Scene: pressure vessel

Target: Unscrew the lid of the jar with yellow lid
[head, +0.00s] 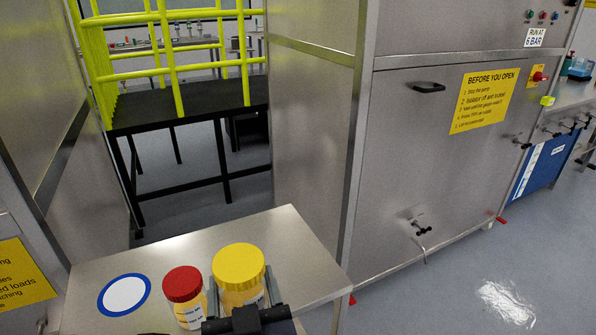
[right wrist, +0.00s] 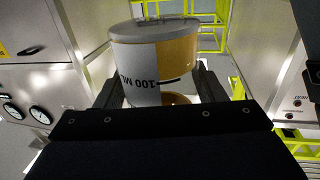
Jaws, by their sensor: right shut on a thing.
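The jar with the yellow lid (head: 238,265) stands upright near the front of the steel table (head: 230,235), and its lid is on it. My right gripper (head: 243,300) is at the near side of this jar, with one finger on each side of it, shut on the jar's body below the lid. In the right wrist view the jar (right wrist: 180,48), with amber contents and a white "100 ML" label, sits between the two dark fingers (right wrist: 162,88). The gripper hides the jar's lower front in the head view. My left gripper is not in view.
A jar with a red lid (head: 182,284) stands close to the left of the yellow-lidded jar. A white disc with a blue rim (head: 124,294) lies flat further left. The table's back part is clear. A large steel cabinet (head: 430,150) stands to the right.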

